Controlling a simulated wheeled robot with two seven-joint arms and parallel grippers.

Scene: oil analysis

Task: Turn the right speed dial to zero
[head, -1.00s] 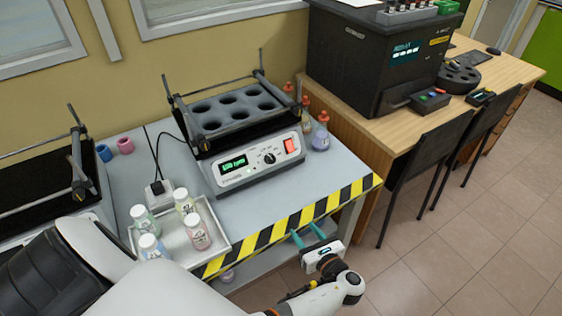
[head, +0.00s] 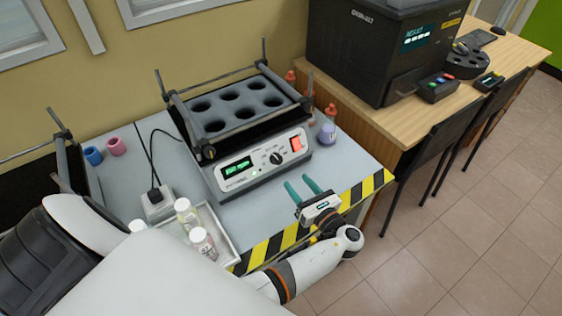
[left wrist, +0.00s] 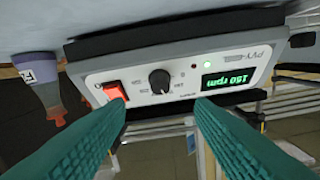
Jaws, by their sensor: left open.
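The right shaker (head: 262,165) stands on the grey bench, with a rack of round holes on top. Its front panel has a black speed dial (head: 277,158), a red switch (head: 296,144) and a green-lit display (head: 238,167). In the left wrist view the panel is upside down; the dial (left wrist: 159,82) shows clearly and the display (left wrist: 229,80) reads 150 rpm. My left gripper (head: 300,184) is open and empty, its green fingers pointing at the panel, short of it and apart from the dial. The dial lies between the fingertips (left wrist: 160,103) in the wrist view. My right gripper is not in view.
A tray (head: 226,232) with white-capped bottles stands left of the gripper. Flasks (head: 327,132) stand right of the shaker. Another shaker (head: 35,195) is at the far left. A striped edge (head: 268,249) borders the bench front; a chair (head: 440,135) is to the right.

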